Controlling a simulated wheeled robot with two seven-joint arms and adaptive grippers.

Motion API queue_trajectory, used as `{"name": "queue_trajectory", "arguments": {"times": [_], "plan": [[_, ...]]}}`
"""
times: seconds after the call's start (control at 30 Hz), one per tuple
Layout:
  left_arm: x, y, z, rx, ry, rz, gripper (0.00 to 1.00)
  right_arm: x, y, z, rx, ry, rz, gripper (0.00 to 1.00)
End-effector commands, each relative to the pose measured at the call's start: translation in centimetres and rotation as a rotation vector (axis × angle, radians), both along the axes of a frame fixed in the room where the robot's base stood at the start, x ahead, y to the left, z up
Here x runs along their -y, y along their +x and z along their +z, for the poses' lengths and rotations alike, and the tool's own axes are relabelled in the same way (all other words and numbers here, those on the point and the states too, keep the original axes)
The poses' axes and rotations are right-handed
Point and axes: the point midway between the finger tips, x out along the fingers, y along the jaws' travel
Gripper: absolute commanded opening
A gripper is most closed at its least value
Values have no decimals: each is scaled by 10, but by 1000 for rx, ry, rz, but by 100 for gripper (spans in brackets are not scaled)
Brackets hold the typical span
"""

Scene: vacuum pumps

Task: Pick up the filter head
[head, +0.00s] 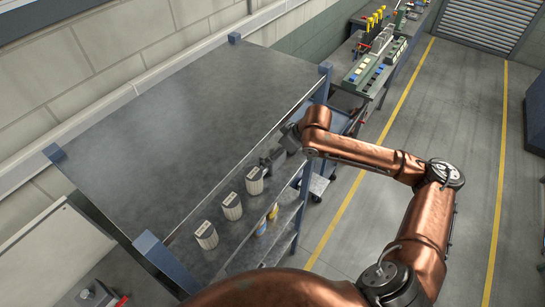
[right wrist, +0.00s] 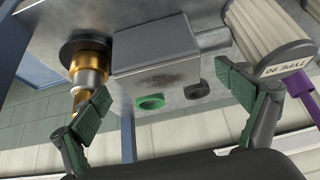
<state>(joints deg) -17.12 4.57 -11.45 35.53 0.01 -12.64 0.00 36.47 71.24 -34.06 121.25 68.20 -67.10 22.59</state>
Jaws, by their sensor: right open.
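In the right wrist view a grey metal block (right wrist: 155,60) with a green ring and a dark ring on its near face lies between my fingers; it may be the filter head, but I cannot tell for sure. My right gripper (right wrist: 165,90) is open, its green-padded fingers on either side of the block with gaps showing. In the head view my right gripper (head: 268,158) is at the front edge of the metal rack, beyond the row of pale cartridges, and hides most of what is there. My left gripper is not in view.
A ribbed cartridge marked TYPE 90 (right wrist: 270,35) and a purple part (right wrist: 300,90) are close to my right finger. A brass fitting (right wrist: 88,70) is close to the left finger. Several cartridges (head: 232,206) line the shelf under the rack's top (head: 190,110).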

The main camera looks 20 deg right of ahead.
Motion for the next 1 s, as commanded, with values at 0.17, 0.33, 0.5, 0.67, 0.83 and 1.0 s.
{"name": "queue_trajectory", "arguments": {"times": [0.17, 0.33, 0.5, 0.67, 0.83, 1.0], "plan": [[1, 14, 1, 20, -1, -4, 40, 0, 1, -2, 0, 0, 0, 93], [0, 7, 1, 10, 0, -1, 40, 0, 1, -1, 0, 0, 0, 84], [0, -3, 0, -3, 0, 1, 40, 0, 1, -1, 0, 0, 0, 73], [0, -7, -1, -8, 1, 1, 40, 0, 1, -1, 1, 1, 0, 62], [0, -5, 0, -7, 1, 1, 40, 0, 1, -1, 0, 0, 0, 50], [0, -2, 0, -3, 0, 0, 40, 0, 1, -1, 2, 0, 0, 43]]}}
